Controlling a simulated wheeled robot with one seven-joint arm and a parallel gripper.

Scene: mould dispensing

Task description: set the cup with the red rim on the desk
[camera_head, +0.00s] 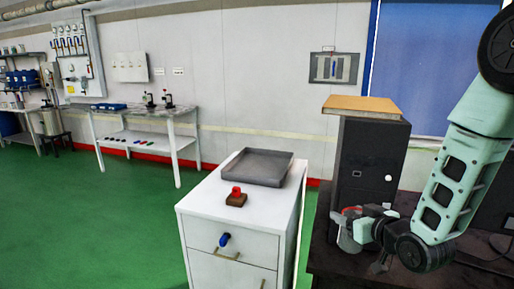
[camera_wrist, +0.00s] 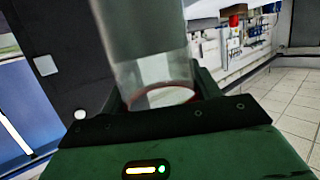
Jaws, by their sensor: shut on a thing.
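The clear cup with the red rim (camera_head: 347,236) is in my gripper, above the dark desk (camera_head: 322,262) at the lower right of the head view. In the wrist view the see-through cup (camera_wrist: 150,60) stands between the fingers, with its reddish ring nearest the palm. My gripper (camera_head: 362,222) is shut on the cup; the fingers show on both sides of it in the wrist view (camera_wrist: 160,95). I cannot tell whether the cup touches the desk.
A black cabinet with a wooden top (camera_head: 362,104) stands on the desk behind my gripper. A white drawer unit (camera_head: 196,208) left of the desk carries a grey tray (camera_head: 256,167) and a red item on a brown block (camera_head: 236,198). A white workbench (camera_head: 140,113) stands farther back.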

